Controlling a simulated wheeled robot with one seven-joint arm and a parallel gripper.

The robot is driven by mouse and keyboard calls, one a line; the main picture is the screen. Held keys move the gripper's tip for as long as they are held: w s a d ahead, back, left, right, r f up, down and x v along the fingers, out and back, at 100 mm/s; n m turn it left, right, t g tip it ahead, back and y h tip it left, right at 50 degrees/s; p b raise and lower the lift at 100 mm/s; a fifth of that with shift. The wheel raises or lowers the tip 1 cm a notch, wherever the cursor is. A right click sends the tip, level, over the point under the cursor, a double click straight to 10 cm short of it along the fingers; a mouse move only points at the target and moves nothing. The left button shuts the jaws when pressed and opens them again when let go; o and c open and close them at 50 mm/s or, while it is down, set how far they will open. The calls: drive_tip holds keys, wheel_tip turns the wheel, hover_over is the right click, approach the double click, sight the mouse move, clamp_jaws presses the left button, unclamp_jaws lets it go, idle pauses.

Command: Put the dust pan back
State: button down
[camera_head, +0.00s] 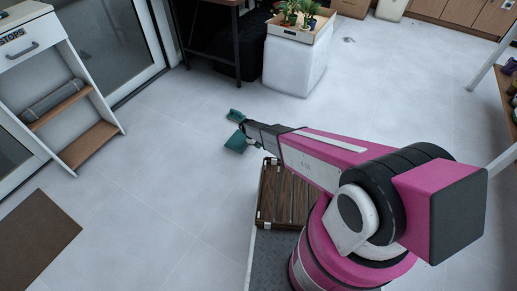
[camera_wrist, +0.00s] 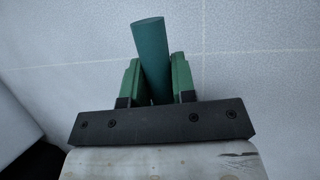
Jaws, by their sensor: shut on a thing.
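The dust pan (camera_head: 235,143) is dark teal-green and shows in the head view at the far end of my arm, above the tiled floor. A smaller green part (camera_head: 235,115) shows on the other side of the fingers; the fingers partly hide how the pieces join. My gripper (camera_head: 244,128) is shut on the dust pan. In the wrist view, the round teal handle (camera_wrist: 151,45) stands between the two green fingers of the gripper (camera_wrist: 156,78), slightly tilted, its end beyond the fingertips. The pan part is not visible there.
A white cabinet (camera_head: 28,48) with a drawer and wooden shelves stands left. A brown mat (camera_head: 35,232) lies near it. A white block (camera_head: 297,65) bears a tray (camera_head: 301,29) of small potted plants. A slatted wooden crate (camera_head: 285,200) sits beside my arm. Floor around the gripper is clear.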

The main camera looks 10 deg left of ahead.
drive_tip(key=shift+f, duration=2.05)
drive_tip(key=c, duration=0.9)
unclamp_jaws()
drive_tip(key=shift+c, duration=0.2)
drive_tip(key=v, duration=1.2)
drive_tip(key=shift+r, duration=0.2)
drive_tip(key=s+d+r+m+g+y, duration=0.1)
drive_tip(key=s+d+r+m, duration=0.2)
drive_tip(key=d+r, duration=0.75)
drive_tip(key=s+d+r+m+y, duration=0.1)
drive_tip(key=s+d+r+m, duration=0.15)
drive_tip(key=d+r, duration=0.75)
drive_tip(key=s+d+r+m+y, duration=0.1)
drive_tip(key=s+d+r+m, duration=0.3)
drive_tip(key=s+d+r, duration=0.2)
drive_tip(key=s+d+r+m+y, duration=0.2)
drive_tip(key=s+d+r+m, duration=0.1)
drive_tip(key=s+d+r, duration=0.4)
wheel_tip(320, 180, up, 6)
drive_tip(key=d, duration=0.3)
drive_tip(key=shift+s+r+m+t, duration=0.2)
drive_tip(key=shift+m+t, duration=0.1)
drive_tip(key=shift+m, duration=0.05)
